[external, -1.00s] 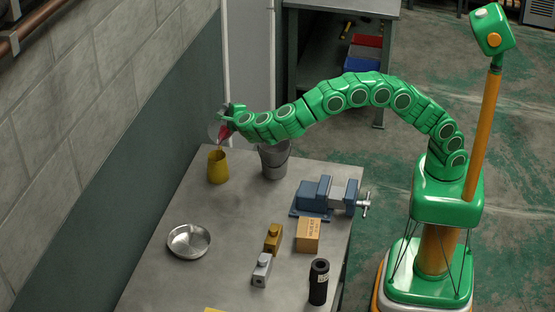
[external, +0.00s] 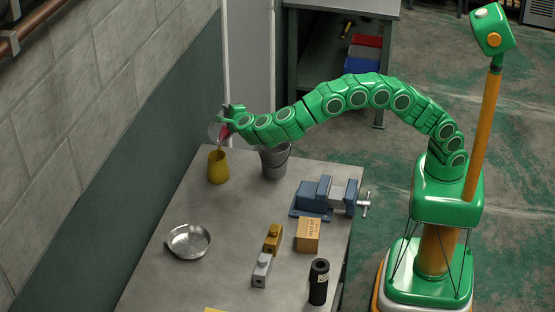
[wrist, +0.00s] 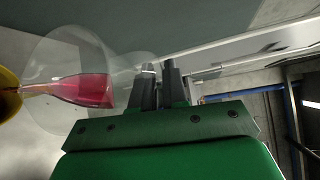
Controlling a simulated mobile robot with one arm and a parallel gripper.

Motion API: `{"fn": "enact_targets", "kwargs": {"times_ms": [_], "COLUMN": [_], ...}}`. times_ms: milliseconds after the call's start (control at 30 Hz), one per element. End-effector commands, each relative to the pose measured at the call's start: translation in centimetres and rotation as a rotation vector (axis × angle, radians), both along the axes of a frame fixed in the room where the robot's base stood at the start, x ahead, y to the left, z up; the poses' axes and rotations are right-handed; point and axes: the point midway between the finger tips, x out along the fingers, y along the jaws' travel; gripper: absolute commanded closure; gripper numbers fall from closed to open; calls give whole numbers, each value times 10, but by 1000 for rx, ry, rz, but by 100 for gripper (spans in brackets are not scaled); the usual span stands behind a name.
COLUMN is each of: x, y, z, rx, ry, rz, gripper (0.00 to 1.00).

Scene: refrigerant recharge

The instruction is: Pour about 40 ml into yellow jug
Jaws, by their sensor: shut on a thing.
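The yellow jug (external: 218,168) stands upright at the table's far left corner; part of its rim shows at the left edge of the wrist view (wrist: 8,95). My gripper (external: 229,119) is above it, shut on a clear vessel (external: 214,132) with red liquid. In the wrist view the fingers (wrist: 158,72) hold the clear vessel (wrist: 75,50), which is tipped toward the jug. The red liquid (wrist: 85,90) narrows to a thin tongue reaching the jug's mouth. The level inside the jug is hidden.
A grey bucket (external: 274,162) stands right of the jug. A blue vise (external: 314,196), cardboard box (external: 308,236), metal pan (external: 178,242), brass block (external: 273,238), silver block (external: 261,270) and black cylinder (external: 318,282) are on the table (external: 220,222). A wall is at left.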

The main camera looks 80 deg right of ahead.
Motion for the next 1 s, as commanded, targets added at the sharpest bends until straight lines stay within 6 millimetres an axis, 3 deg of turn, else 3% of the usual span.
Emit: {"fn": "enact_targets", "kwargs": {"times_ms": [200,467,1000], "x": [-2,-6,-6], "y": [-11,-21,-25], "z": [6,-13,-13], "rx": [115,271,408], "ry": [-12,-14,-25], "rz": [-6,-2,3], "gripper": [100,100,100]}}
